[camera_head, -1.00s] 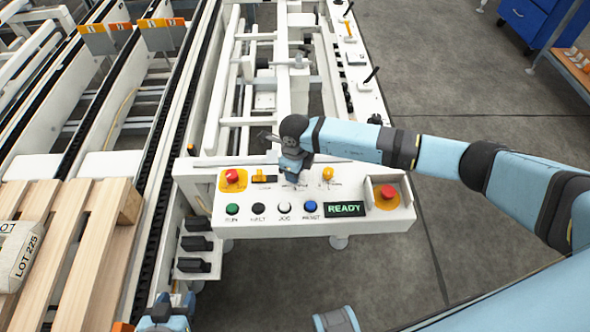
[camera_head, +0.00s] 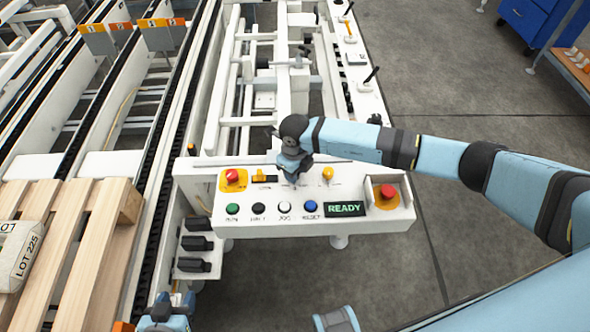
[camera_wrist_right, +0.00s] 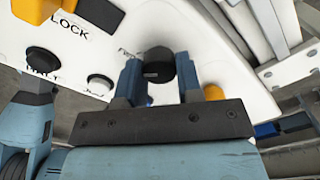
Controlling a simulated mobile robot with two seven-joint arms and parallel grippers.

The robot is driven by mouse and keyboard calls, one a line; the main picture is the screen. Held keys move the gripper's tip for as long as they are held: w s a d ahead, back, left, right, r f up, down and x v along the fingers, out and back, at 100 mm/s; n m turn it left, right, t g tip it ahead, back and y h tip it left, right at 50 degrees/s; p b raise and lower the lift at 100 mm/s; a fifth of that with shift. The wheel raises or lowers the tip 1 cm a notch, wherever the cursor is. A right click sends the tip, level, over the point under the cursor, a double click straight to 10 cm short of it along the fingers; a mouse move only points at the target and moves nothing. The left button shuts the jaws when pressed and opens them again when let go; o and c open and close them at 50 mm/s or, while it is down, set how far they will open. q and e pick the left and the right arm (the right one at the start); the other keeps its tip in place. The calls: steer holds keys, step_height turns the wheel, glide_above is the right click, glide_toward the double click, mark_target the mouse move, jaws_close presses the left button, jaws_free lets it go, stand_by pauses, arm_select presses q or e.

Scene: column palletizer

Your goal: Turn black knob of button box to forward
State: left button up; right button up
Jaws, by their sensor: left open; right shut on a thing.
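The button box (camera_head: 222,218) is a white panel with buttons along its front and a READY display. My right gripper (camera_head: 296,178) reaches down over its back row and hides the black knob in the head view. In the right wrist view the black knob (camera_wrist_right: 159,68) sits between the two fingers of the right gripper (camera_wrist_right: 158,78), which is shut on it. A blurred label lies to the left of the knob; I cannot read the knob's setting. My left gripper (camera_head: 172,304) is open at the bottom edge, away from the box.
A red stop button (camera_head: 232,176) and orange switch (camera_head: 261,176) lie left of my right gripper; an orange knob (camera_head: 327,174) and another red button (camera_head: 388,192) lie right. A wooden pallet (camera_head: 85,240) stands left.

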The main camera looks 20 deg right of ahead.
steer(key=o, duration=0.9)
steer(key=shift+o, duration=0.2)
step_height(320, 180, up, 14)
